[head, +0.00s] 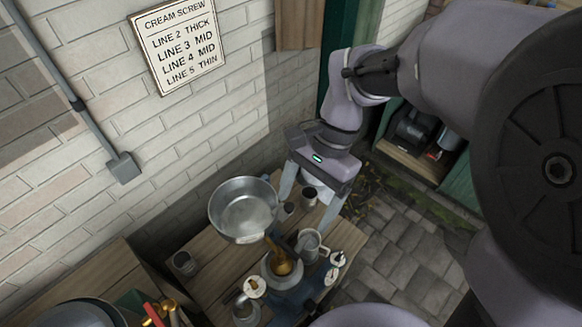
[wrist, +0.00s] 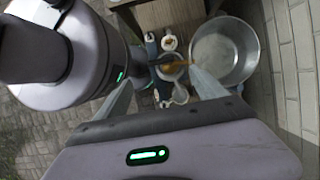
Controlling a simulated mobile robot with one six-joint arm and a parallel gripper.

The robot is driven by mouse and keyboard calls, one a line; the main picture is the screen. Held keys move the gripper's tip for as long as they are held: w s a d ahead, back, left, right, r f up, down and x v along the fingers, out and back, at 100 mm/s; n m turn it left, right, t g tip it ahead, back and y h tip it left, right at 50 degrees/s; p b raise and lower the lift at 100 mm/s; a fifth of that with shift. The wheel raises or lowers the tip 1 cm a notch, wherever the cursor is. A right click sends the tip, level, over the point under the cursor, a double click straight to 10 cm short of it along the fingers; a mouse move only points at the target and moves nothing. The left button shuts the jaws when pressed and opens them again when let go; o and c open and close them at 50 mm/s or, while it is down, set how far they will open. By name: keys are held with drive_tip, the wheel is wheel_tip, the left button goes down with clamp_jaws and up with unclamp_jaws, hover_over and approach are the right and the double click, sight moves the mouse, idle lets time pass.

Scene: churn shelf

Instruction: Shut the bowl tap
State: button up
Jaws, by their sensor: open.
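A large round metal bowl (head: 243,208) stands above the wooden bench, and also shows at the right of the wrist view (wrist: 232,45). A brass-coloured part (head: 283,262) sits below and right of its rim, over a pale round base; it also shows in the wrist view (wrist: 174,67). A small dark piece lies between bowl and brass part; I cannot tell whether it is the tap handle or how it is turned. My gripper (head: 305,213) is open and empty, right of the bowl and apart from it. In the wrist view its fingertips (wrist: 163,80) straddle the brass part's area.
A brick wall with a sign (head: 178,42) rises behind. Paving is clear at the right.

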sight(287, 247)
drive_tip(key=b+x, duration=0.4)
drive_tip(key=x, duration=0.7)
drive_tip(key=shift+s+f, duration=0.1)
drive_tip(key=shift+f, duration=0.2)
drive_tip(key=c, duration=1.4)
drive_tip(key=shift+o, duration=0.2)
